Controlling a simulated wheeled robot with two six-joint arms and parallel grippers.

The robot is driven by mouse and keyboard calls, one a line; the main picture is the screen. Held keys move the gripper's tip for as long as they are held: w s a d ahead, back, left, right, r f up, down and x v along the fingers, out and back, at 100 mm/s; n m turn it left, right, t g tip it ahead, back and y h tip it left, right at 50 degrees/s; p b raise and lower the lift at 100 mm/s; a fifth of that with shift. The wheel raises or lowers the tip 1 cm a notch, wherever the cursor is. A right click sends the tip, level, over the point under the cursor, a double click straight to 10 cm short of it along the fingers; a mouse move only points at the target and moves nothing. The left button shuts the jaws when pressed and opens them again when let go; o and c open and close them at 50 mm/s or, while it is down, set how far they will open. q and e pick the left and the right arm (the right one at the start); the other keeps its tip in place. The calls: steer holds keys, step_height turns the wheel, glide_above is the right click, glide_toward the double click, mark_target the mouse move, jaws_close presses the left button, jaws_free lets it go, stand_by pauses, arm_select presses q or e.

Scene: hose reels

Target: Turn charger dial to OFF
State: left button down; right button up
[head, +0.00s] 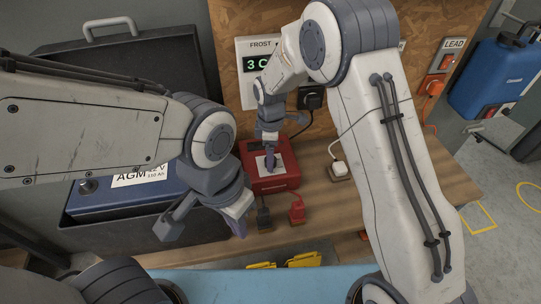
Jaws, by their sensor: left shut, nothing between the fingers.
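The red charger (283,181) sits on the wooden bench, with a light plate on its top face. My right gripper (270,165) reaches down from above over this plate. Its fingers hide the dial, so I cannot see the dial's position or whether they touch it. I cannot tell whether they are open or shut. My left gripper (238,226) is shut and empty, pointing down in front of the charger's left side.
A blue AGM battery (125,204) stands in a dark case at left. Black (263,214) and red (297,210) clamps lie before the charger. A white plug (339,169) is at its right. A FROST display (262,64) hangs behind. A blue canister (492,75) is at far right.

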step_height(320, 180, up, 10)
steer(key=b, duration=0.1)
steer(key=shift+b, duration=0.4)
steer(key=s+d+r+m, duration=0.1)
steer(key=s+m, duration=0.4)
steer(key=s, duration=0.9)
steer(key=s+d+r+m+y, duration=0.1)
steer(key=s+m, duration=0.4)
steer(key=s, duration=1)
steer(key=shift+d+r, duration=0.55)
steer(key=shift+w, duration=0.1)
